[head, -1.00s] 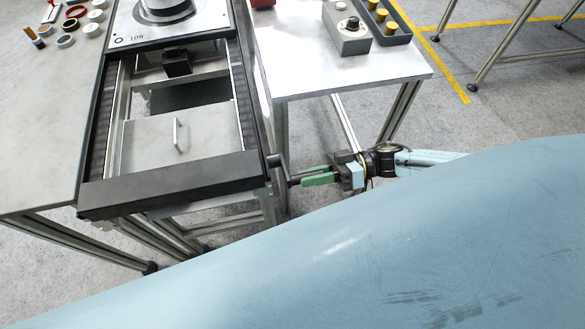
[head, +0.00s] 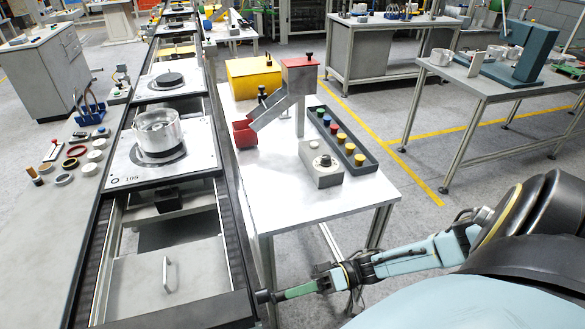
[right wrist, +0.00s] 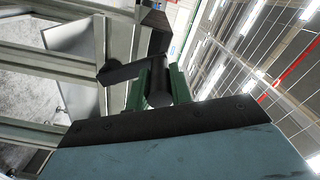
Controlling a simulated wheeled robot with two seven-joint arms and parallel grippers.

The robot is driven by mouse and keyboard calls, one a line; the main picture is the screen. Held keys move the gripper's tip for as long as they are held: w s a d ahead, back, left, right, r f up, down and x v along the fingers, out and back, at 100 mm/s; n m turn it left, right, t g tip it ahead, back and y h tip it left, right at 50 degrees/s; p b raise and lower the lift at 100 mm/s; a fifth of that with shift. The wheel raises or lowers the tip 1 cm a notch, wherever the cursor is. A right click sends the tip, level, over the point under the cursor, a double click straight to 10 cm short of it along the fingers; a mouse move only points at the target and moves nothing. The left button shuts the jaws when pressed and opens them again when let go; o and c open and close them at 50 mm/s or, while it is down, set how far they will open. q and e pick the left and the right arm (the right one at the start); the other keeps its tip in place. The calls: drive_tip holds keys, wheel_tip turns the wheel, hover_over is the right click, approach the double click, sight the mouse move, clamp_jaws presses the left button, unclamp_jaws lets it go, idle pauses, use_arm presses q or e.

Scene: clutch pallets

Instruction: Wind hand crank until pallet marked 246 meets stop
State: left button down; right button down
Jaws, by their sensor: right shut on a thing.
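The hand crank (head: 262,296) sits at the near right corner of the conveyor frame (head: 228,215). My right gripper (head: 280,295) is at it with green fingers. In the right wrist view the fingers (right wrist: 159,88) are shut around the dark crank handle (right wrist: 160,99), and the crank arm (right wrist: 122,72) runs off to the left. The nearest pallet (head: 195,165) carries a silver metal housing and a marking that looks like 105. Another pallet (head: 198,88) with a dark disc lies behind it. I can read no 246. My left gripper is out of view.
Right of the conveyor is a white table (head: 270,190) with a red-topped chute (head: 298,80), a grey button box (head: 321,165) and a tray (head: 368,163) of coloured caps. A flat panel with a handle (head: 128,285) lies in the frame's near end. Rings lie on the left bench.

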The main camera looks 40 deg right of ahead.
drive_tip(key=shift+w+r, duration=0.2)
drive_tip(key=c, duration=1.4)
unclamp_jaws()
drive_tip(key=shift+c, duration=0.2)
drive_tip(key=shift+o, duration=0.9)
drive_tip(key=shift+s+f, duration=0.15)
drive_tip(key=b+v, duration=0.3)
drive_tip(key=v, duration=1)
drive_tip(key=shift+d+b, duration=0.25)
drive_tip(key=shift+b, duration=0.1)
